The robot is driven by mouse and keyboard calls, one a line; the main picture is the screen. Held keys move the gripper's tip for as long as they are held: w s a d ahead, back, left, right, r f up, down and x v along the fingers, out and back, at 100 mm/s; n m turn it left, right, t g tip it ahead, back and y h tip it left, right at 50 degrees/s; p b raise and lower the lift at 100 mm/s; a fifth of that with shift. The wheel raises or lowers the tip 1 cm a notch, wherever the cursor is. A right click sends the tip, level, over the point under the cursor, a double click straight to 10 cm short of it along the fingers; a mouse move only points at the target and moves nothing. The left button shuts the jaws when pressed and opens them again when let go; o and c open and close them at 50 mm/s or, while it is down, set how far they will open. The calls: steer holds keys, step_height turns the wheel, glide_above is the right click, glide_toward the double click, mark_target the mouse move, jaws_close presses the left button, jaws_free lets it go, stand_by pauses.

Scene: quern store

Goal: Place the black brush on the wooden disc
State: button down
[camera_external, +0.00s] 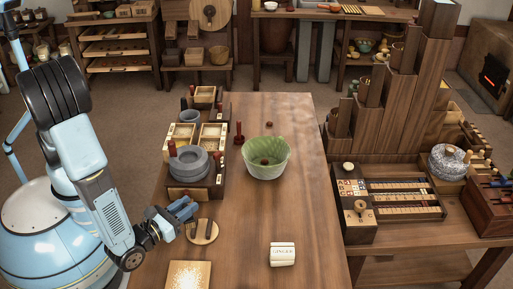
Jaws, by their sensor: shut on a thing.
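The wooden disc (203,239) is a small round pale piece lying near the left edge of the long table. My gripper (191,212) is low over the table, just behind and left of the disc. It is shut on a small dark thing that I take to be the black brush (193,230), whose dark slim part shows over the disc's left side. The fingers hide much of it, and I cannot tell whether it touches the disc. Another dark mark shows on the disc's right side.
A pale speckled board (189,275) lies at the front left edge. A green bowl (267,160) stands mid-table. A grey quern (188,164) in a wooden tray is behind my gripper. The table between disc and ginger box is clear.

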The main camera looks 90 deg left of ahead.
steer(key=shift+f, duration=2.35)
steer(key=c, duration=0.9)
jaws_free()
